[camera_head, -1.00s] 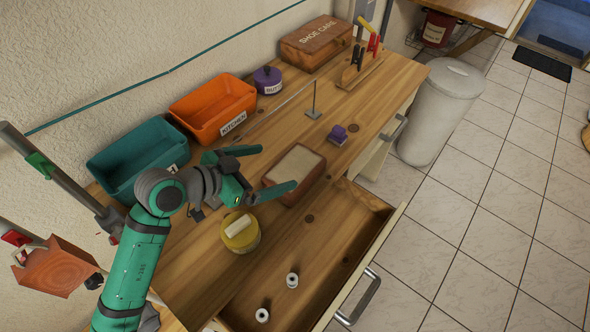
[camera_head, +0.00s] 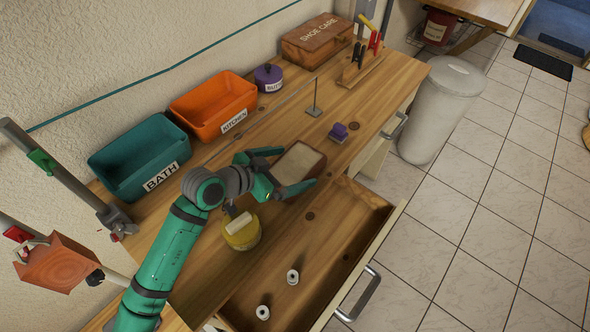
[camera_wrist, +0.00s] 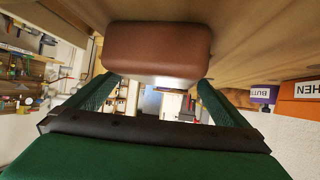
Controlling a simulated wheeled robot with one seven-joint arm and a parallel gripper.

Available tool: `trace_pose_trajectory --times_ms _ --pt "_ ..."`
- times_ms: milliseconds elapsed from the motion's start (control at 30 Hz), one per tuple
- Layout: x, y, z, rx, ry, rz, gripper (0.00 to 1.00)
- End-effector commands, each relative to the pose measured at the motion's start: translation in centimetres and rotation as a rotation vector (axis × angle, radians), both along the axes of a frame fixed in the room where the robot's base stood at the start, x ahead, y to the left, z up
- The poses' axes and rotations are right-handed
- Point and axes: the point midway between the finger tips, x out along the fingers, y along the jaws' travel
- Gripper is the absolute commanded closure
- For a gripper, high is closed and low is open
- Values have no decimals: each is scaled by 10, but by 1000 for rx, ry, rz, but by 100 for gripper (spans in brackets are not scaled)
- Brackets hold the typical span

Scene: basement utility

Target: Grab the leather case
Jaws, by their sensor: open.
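The leather case (camera_head: 299,164) is a brown, rounded block with a pale top, lying on the wooden worktop near its front edge. It also shows in the wrist view (camera_wrist: 158,50), close ahead and between the two green fingers. My gripper (camera_head: 281,169) is open, with one finger on each side of the case's near end. It also shows open in the wrist view (camera_wrist: 155,92). I cannot tell whether the fingers touch the case.
A yellow tin (camera_head: 242,232) stands near my arm. A teal BATH bin (camera_head: 138,160), an orange KITCHEN bin (camera_head: 213,105) and a purple pot (camera_head: 268,78) line the wall. A purple block (camera_head: 338,132) and a thin metal stand (camera_head: 314,100) are beyond the case. An open drawer (camera_head: 340,262) juts out.

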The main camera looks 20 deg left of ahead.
Motion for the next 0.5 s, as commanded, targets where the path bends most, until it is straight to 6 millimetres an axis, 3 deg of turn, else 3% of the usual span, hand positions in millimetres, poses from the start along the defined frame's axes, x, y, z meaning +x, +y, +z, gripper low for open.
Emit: trace_pose_trajectory --times_ms 167,367,500 --pt "0 0 0 0 0 0 2" --pt "0 0 0 -1 -1 0 50" --pt "0 0 2 -1 -3 1 50"
